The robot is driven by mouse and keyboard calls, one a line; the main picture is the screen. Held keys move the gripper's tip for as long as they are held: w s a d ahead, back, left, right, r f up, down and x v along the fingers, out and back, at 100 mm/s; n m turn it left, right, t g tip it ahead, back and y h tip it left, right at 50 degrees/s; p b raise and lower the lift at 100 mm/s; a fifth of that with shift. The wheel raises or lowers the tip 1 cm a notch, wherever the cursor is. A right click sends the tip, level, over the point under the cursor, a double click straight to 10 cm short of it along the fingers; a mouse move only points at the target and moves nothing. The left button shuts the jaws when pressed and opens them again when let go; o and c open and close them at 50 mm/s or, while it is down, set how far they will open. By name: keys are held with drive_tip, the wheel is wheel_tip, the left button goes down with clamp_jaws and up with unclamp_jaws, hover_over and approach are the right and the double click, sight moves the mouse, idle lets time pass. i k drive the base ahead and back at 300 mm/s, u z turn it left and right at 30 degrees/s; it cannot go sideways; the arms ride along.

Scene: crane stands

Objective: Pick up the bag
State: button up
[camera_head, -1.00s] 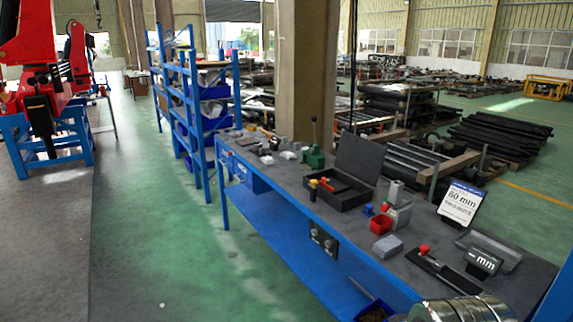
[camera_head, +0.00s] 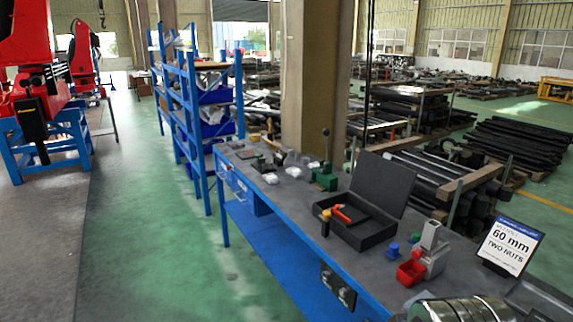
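I cannot make out a bag for certain. Small whitish lumps (camera_head: 270,178) lie near the far end of the workbench (camera_head: 285,210), too small to tell whether one is a bag. My gripper is not in view. A shiny metal cylinder (camera_head: 455,310), which seems to be part of my own body, covers the bottom right of the view.
The bench holds an open black case (camera_head: 362,236) with tools, a red bin (camera_head: 411,270), a green press (camera_head: 324,178) and a sign (camera_head: 509,246). Blue shelving (camera_head: 195,105) stands beyond. Red machines (camera_head: 86,55) are at left. The green floor (camera_head: 150,240) between is clear.

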sight(295, 173)
drive_tip(key=u, duration=0.25)
drive_tip(key=i, duration=1.55)
drive_tip(key=u, duration=0.55)
drive_tip(key=i, duration=0.7)
drive_tip(key=u, duration=0.6)
drive_tip(key=i, duration=0.95)
drive_tip(key=u, duration=0.4)
